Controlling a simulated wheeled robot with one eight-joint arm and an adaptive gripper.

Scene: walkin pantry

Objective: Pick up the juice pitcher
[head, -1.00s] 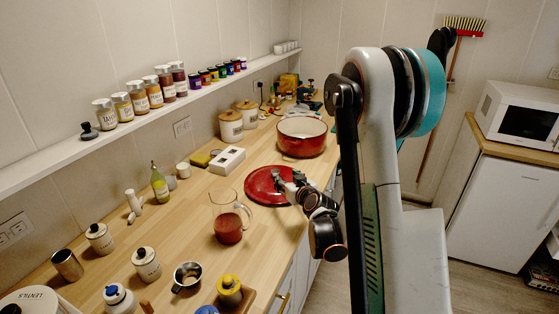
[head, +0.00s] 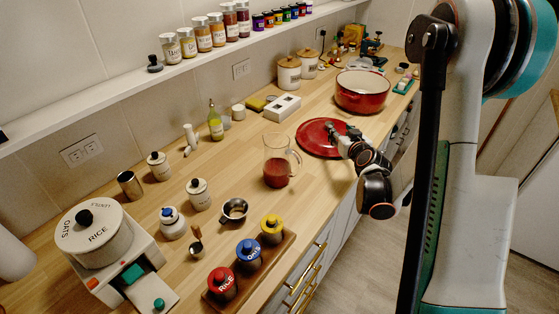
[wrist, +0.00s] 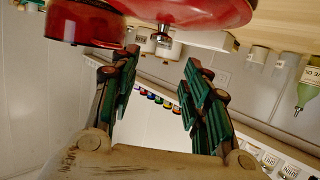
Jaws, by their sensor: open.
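The juice pitcher (head: 277,168) is a clear glass jug with red juice in its lower part and a handle on its right side. It stands upright on the wooden counter in the head view, in front of the red lid. I do not make it out in the wrist view. My gripper (head: 338,133) hangs over the right part of the red lid, beyond and to the right of the pitcher, apart from it. In the wrist view my gripper (wrist: 160,78) has its green fingers spread with nothing between them.
The red lid (head: 312,146) lies behind the pitcher, with a red pot (head: 362,98) farther back. A small metal cup (head: 233,211) and several canisters stand nearer. A green bottle (head: 215,124) is to the left. Bare counter surrounds the pitcher.

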